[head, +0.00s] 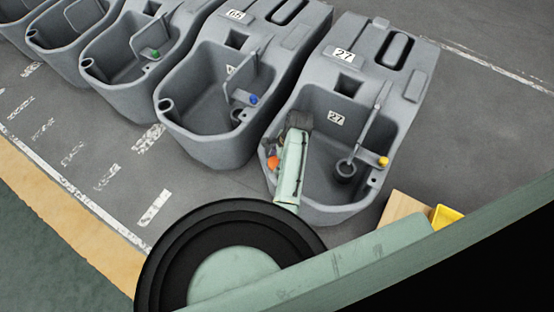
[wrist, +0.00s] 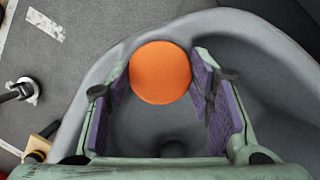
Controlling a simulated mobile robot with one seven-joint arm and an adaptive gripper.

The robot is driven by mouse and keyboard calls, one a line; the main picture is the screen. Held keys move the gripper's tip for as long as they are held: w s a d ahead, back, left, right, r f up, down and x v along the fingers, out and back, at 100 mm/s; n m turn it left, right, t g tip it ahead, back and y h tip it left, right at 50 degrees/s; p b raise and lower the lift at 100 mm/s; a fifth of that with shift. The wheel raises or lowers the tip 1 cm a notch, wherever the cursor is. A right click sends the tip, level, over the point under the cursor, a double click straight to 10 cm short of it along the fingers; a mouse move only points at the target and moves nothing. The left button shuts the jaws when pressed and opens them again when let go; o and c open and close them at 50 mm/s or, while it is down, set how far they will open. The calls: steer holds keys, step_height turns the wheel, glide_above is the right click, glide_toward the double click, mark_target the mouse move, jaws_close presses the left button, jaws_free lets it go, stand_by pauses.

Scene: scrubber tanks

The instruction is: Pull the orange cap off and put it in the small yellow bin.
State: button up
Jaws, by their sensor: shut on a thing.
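The orange cap (head: 273,161) shows at the left front rim of the grey tank (head: 330,205) marked 27, just left of my arm. In the wrist view the round orange cap (wrist: 160,72) lies between the purple-padded fingers of my gripper (wrist: 163,74), near their tips, and the gripper is shut on it. I cannot tell whether the cap still sits on the tank's port. The small yellow bin (head: 445,217) is at the lower right in the head view, partly hidden by my own green body part.
A tan wooden block (head: 402,206) is next to the yellow bin. A yellow knob (head: 383,161) is on the tank's right rim. More grey tanks (head: 215,150) stand in a row to the left. Open floor (head: 480,140) lies to the right of tank 27.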

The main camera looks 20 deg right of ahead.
mark_target(277, 162)
steer(key=shift+r+p, duration=0.8)
steer(key=shift+p, duration=0.1)
stand_by(0.7)
step_height(277, 162, up, 4)
steer(key=p, duration=0.3)
steer(key=shift+f+p, duration=0.25)
steer(key=shift+p, duration=0.15)
steer(key=shift+r+p, duration=0.3)
steer(key=shift+r, duration=0.95)
